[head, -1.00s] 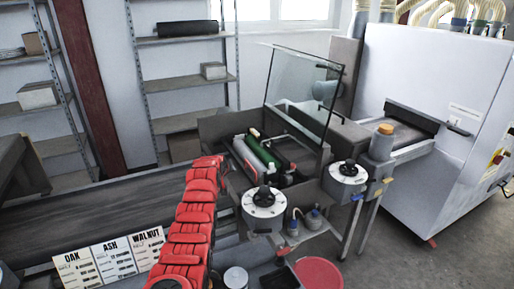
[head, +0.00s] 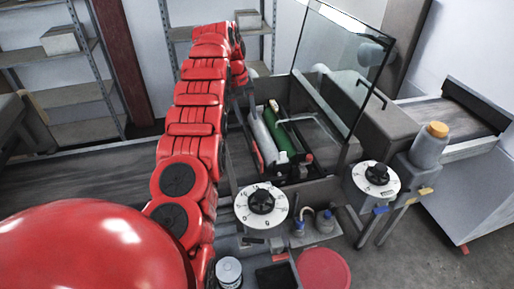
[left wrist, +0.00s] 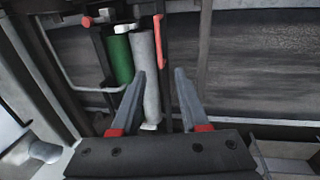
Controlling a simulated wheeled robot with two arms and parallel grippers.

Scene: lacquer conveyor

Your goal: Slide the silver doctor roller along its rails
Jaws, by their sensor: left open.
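The silver doctor roller (head: 262,136) lies in the open machine, left of and parallel to the green roller (head: 287,142). In the left wrist view the silver roller (left wrist: 146,75) stands between the green roller (left wrist: 121,60) and a red bar (left wrist: 160,50). My left gripper (left wrist: 161,90) is open and empty above the machine. Its left finger overlaps the silver roller's lower part in that view; I cannot tell the height gap. In the head view my left arm reaches over the machine's left side, and its fingers do not show clearly. My right gripper does not show.
A raised glass guard (head: 345,70) stands behind and right of the rollers. Two white dials (head: 262,204) (head: 376,179) are on the front. A bottle with an orange cap (head: 430,148) stands at right. The dark conveyor belt (head: 90,180) runs left.

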